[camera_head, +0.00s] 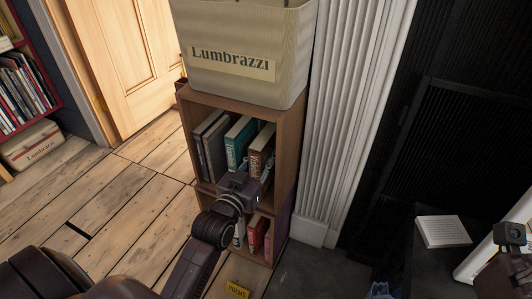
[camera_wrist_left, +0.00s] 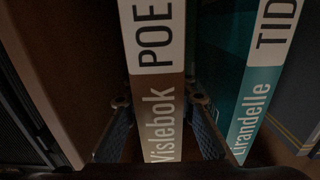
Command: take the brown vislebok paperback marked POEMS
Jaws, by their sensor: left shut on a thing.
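The brown Vislebok paperback (camera_head: 261,148) stands upright in the upper compartment of the small wooden bookcase, at the right end of its row. In the left wrist view its spine (camera_wrist_left: 161,88) shows "Vislebok" on brown and "POE" on a white band; the rest of the title is cut off. My left gripper (camera_head: 262,174) reaches into the compartment. Its fingers (camera_wrist_left: 161,108) are shut on the paperback, one on each side of the spine. At the lower right edge, a dark part seems to be my right gripper (camera_head: 510,238); its fingers cannot be made out.
A Lumbrazzi bin (camera_head: 245,60) sits on top of the bookcase (camera_head: 291,140). Wooden floor lies open at left.

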